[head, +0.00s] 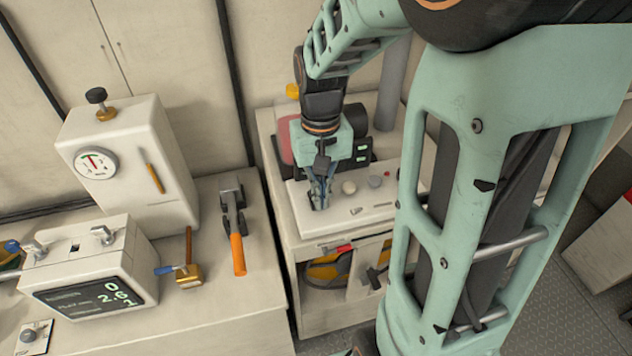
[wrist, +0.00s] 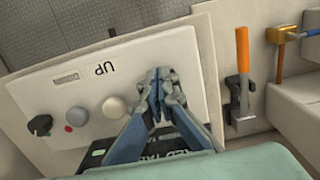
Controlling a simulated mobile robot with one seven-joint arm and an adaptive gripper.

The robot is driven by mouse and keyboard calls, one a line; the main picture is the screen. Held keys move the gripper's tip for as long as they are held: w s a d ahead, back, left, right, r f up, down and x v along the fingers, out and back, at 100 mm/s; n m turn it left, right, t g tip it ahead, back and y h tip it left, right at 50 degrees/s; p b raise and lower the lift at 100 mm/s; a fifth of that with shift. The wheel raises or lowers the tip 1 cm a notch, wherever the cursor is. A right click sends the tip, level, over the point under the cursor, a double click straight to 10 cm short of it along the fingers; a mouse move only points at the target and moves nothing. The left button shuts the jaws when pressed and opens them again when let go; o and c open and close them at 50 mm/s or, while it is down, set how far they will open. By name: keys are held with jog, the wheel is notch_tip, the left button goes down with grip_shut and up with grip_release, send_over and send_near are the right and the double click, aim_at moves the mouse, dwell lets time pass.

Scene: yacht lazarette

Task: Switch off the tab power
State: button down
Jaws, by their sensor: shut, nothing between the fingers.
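The white control panel (head: 345,222) lies on the right-hand counter. I cannot tell which of these is the tab power control. My gripper (head: 319,204) is shut and empty, pointing down at the panel's left end in the head view. In the wrist view its fingertips (wrist: 161,76) hide the panel beneath; contact cannot be told.
A black unit with partly hidden lettering (wrist: 188,130) stands behind the panel. An orange-handled hammer (head: 238,250) lies on the left counter, near a digital display box (head: 95,292) and a white gauge box (head: 140,140). A gap separates the counters.

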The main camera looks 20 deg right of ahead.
jog(key=shift+w+r, duration=0.3)
jog(key=shift+w, duration=0.35)
jog(key=shift+r+p, duration=0.1)
jog(key=shift+p, duration=0.25)
jog(key=shift+r, duration=0.25)
notch_tip(320, 180, up, 13)
jog(key=s+p, duration=0.2)
jog(key=shift+d, duration=0.1)
